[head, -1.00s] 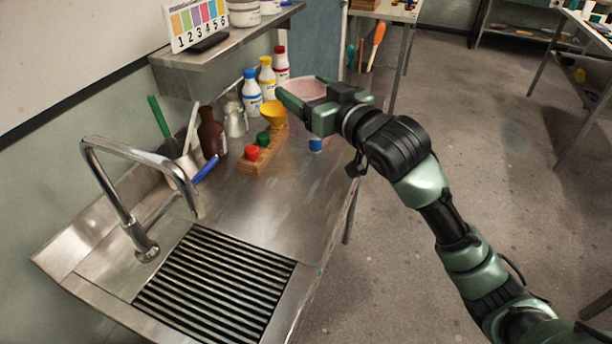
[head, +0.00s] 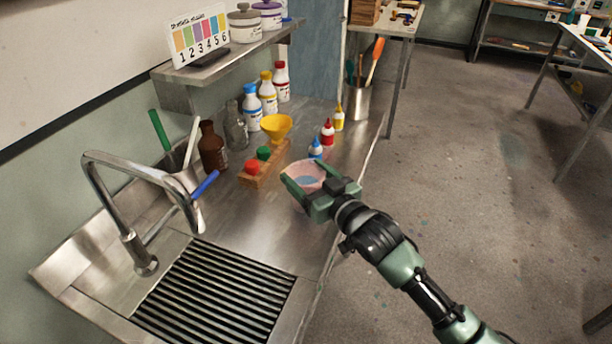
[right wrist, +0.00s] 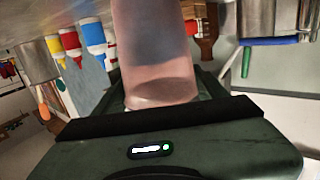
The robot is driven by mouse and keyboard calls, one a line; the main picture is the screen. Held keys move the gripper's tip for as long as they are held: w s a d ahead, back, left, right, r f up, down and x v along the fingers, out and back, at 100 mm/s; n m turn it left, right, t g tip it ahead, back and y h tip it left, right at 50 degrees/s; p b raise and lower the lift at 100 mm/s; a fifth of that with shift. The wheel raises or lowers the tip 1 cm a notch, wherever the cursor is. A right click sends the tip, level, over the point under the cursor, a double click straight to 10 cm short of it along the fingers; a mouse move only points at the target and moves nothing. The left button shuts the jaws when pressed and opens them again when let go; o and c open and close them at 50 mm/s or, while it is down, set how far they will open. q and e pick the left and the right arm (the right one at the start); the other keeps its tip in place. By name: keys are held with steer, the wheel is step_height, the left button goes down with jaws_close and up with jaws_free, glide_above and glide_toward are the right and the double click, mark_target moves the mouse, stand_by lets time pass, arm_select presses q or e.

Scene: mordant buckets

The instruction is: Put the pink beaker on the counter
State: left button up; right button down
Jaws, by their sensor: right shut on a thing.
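The pink beaker (head: 309,170) is between the fingers of my right gripper (head: 313,194), over the right part of the steel counter (head: 240,222). The gripper is shut on it. The beaker's open mouth faces up, and bluish grey shows inside. In the right wrist view, the beaker (right wrist: 155,50) fills the middle, between the fingers. Its underside is hidden in the head view, so I cannot tell whether it touches the counter. My left gripper is not in view.
Small blue, red (head: 327,133) and yellow bottles stand just behind the beaker. A sink grate (head: 215,290) and faucet (head: 130,240) are nearer. Bare counter lies between.

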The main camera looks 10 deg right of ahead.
steer(key=shift+f, duration=0.15)
steer(key=shift+f, duration=0.15)
steer(key=shift+c, duration=0.7)
jaws_free()
steer(key=shift+r, duration=0.2)
steer(key=b+v, duration=0.1)
steer(key=v, duration=1.1)
steer(key=shift+b, duration=0.3)
steer(key=shift+f, duration=0.2)
